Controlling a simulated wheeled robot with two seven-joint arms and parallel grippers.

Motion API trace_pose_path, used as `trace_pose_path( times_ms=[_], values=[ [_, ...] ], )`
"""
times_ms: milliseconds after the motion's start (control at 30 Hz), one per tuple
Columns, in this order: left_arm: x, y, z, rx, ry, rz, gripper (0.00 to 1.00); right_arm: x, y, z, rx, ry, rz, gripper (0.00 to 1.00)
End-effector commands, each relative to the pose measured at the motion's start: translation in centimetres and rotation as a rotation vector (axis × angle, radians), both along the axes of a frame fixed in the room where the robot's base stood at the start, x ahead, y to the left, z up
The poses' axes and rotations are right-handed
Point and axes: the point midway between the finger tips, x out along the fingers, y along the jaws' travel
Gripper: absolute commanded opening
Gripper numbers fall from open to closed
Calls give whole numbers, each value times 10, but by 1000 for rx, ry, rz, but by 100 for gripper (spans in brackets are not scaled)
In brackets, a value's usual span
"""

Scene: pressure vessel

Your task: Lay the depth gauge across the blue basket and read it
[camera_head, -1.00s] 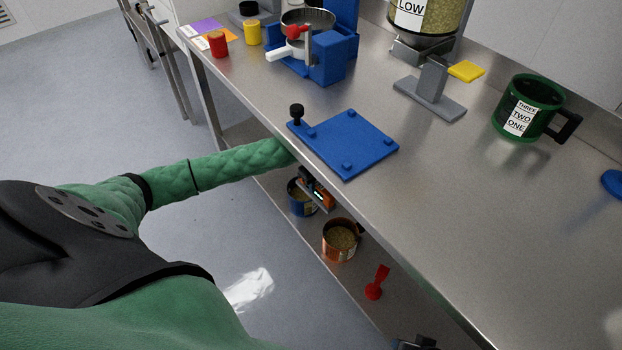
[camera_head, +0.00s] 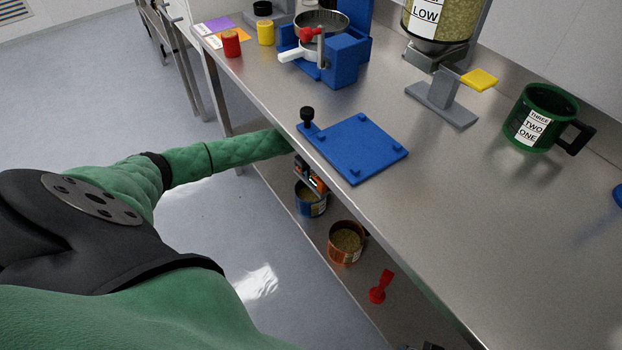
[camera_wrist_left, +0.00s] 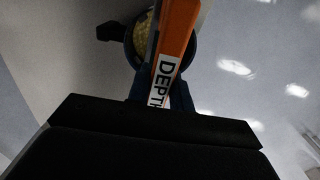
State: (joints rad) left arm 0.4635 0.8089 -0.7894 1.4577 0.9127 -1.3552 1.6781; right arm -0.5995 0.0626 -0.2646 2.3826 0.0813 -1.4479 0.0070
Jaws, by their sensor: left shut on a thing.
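The orange depth gauge (camera_wrist_left: 174,40), with a "DEPTH" label, is held in my left gripper (camera_wrist_left: 162,88), which is shut on it. In the head view the gauge (camera_head: 312,178) shows just under the bench's front edge, and the bench hides most of the gripper. The blue basket (camera_head: 310,207), with tan grounds inside, stands on the lower shelf, just below the gauge in that view. In the wrist view the basket (camera_wrist_left: 191,58) shows behind the gauge, partly covered by it. I cannot tell whether they touch. My right gripper is out of view.
A copper basket (camera_head: 345,243) and a red tamper-like piece (camera_head: 381,287) stand on the lower shelf (camera_head: 345,300). The bench edge overhangs my left forearm. On top are a blue plate (camera_head: 356,150), a green mug (camera_head: 540,118) and a grey stand (camera_head: 440,98).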

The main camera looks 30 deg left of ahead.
Motion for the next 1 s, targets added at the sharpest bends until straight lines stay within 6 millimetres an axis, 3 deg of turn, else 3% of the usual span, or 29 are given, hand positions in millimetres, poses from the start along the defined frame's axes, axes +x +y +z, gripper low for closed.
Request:
trace_pose_path(
  times_ms=[333,667,700,767,800,1000],
  values=[
    [0,0,-36,0,1,-1,0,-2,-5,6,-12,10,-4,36],
    [0,-1,-40,0,-1,-1,0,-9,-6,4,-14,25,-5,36],
    [0,-1,-40,0,0,-1,27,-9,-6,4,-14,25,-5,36],
    [0,-1,-40,0,0,-1,39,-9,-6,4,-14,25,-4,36],
    [0,-1,-40,0,0,-1,43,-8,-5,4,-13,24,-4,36],
    [0,0,-40,0,0,-1,43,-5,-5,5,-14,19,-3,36]
  ],
)
